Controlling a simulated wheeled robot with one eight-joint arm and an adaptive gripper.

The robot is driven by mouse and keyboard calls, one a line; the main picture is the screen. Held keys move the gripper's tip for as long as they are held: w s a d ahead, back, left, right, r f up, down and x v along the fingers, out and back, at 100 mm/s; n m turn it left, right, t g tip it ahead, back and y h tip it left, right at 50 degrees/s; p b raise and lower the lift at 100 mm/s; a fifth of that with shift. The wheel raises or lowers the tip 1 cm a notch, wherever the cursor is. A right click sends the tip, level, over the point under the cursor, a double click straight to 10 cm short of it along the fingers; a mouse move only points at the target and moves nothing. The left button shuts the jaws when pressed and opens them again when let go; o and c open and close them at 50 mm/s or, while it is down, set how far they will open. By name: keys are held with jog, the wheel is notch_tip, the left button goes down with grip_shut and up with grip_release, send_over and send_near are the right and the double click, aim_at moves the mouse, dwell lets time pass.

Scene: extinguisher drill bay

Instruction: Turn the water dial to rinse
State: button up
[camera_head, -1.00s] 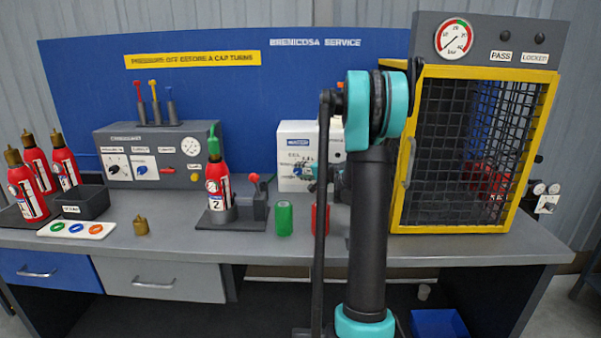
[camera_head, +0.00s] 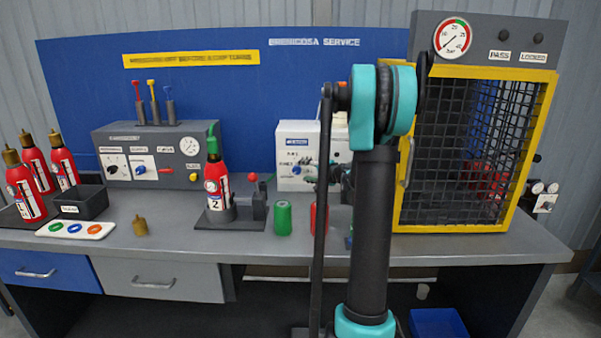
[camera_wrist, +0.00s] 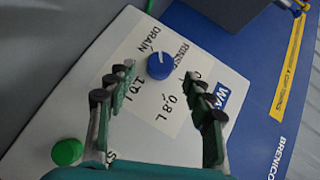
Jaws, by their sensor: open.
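The water dial is a round blue knob (camera_wrist: 159,65) on a white panel of the water box (camera_wrist: 95,105), with labels around it reading DRAIN, RINSE, 0.8 L and 1.0 L. I cannot tell how far the fingertips stand from the panel. In the head view the water box (camera_head: 292,178) is partly hidden by my arm.
A green knob (camera_wrist: 67,152) sits on the same panel. A green cylinder (camera_head: 283,218) and a red cylinder (camera_head: 315,220) stand in front of the box. A yellow-framed mesh cage (camera_head: 480,228) stands to the right, a red extinguisher (camera_head: 214,182) to the left.

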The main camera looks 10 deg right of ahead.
jog(key=v, duration=0.8)
jog(key=shift+s, duration=0.2)
